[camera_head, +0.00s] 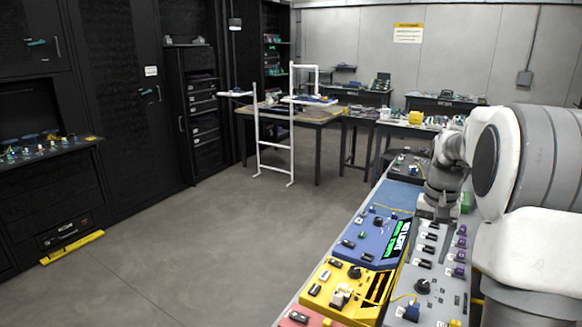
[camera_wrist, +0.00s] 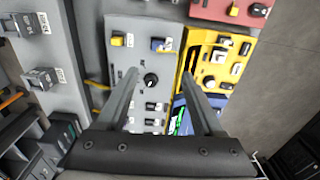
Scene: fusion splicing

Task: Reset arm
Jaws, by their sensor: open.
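My gripper shows in the wrist view (camera_wrist: 160,80), with its two fingers spread apart and nothing between them. It hangs over a grey control panel (camera_wrist: 128,62) with a black knob and several switches, close to a yellow panel (camera_wrist: 215,62). In the head view my white and grey arm comes in from the right. Its wrist is bent down over the far part of the grey panel (camera_head: 432,285). The fingertips are hidden in the head view, and I cannot tell whether they touch the panel.
A blue panel (camera_head: 375,238) with a lit green display and the yellow panel (camera_head: 343,292) lie left of the grey one. A red panel (camera_wrist: 232,10) adjoins them. Black cabinets (camera_head: 105,90) line the left wall. A white frame (camera_head: 274,140) stands by a back table. The middle floor is clear.

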